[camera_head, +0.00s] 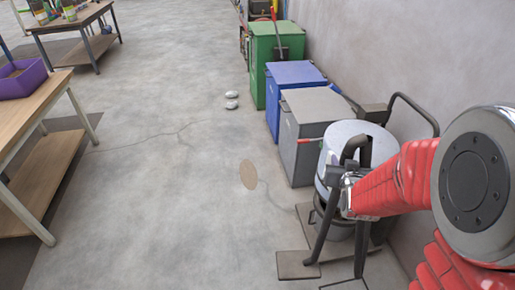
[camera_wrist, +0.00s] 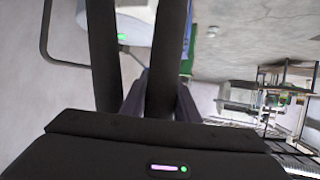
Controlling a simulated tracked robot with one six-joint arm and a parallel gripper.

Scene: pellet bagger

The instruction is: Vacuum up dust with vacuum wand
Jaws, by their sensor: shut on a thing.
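The vacuum (camera_head: 345,137) is a silver canister standing by the wall at the right in the head view. The black vacuum wand (camera_head: 323,228) stands in front of it, slanting down to a flat foot on the floor. My gripper (camera_head: 347,180) reaches in from the right and is shut on the wand near its upper part. In the wrist view, dark bars run up from my gripper's body; the grip itself is hard to make out. A flat tan oval patch (camera_head: 248,174), apparently the dust, lies on the open floor left of the vacuum.
Grey (camera_head: 305,150), blue (camera_head: 292,85) and green (camera_head: 275,60) bins line the wall behind the vacuum. A wooden table (camera_head: 25,105) with a purple bin (camera_head: 22,80) stands at left.

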